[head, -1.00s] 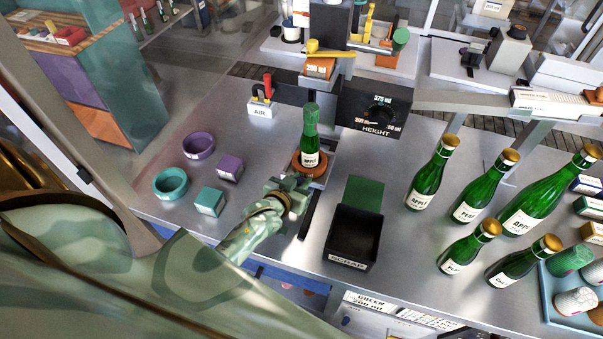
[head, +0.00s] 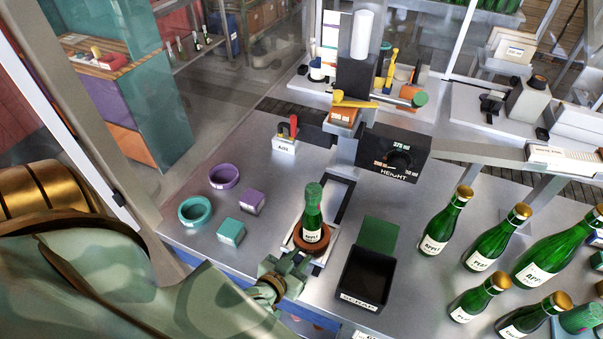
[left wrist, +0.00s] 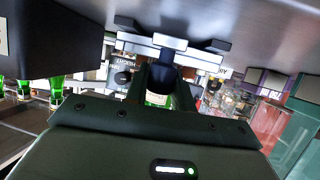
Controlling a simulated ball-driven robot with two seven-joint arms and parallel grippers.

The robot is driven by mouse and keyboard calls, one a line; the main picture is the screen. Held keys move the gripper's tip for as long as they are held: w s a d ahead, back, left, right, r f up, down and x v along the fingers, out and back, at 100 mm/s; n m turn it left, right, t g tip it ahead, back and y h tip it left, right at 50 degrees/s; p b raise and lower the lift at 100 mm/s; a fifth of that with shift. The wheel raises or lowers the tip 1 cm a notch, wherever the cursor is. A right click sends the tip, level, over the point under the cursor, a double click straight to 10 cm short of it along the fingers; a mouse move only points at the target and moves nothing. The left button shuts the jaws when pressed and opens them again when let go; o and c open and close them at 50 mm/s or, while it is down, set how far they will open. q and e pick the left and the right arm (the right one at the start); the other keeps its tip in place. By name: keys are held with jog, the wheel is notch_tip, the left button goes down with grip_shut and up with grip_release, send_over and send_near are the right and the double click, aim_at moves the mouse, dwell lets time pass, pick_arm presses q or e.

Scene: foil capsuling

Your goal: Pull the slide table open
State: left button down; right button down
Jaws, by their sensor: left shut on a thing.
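The slide table (head: 318,263) is a pale plate on a dark rail (head: 342,200). It carries a brown ring seat (head: 300,243) with a green bottle (head: 312,212) standing upright in it, a green foil over its neck. My left gripper (head: 296,262) is at the plate's front edge, shut on the slide table's handle; the arm hides most of the grip. My right gripper is out of view.
The black scrap bin (head: 366,280) stands right of the slide table. Purple and teal rings and blocks lie to the left. Several green bottles (head: 440,225) stand at right.

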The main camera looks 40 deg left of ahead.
pick_arm(q)
jog(key=shift+s+d, duration=0.1)
jog(key=shift+s, duration=0.05)
jog(key=c, duration=1.2)
grip_release()
jog(key=v, duration=1.6)
jog(key=shift+r, duration=0.2)
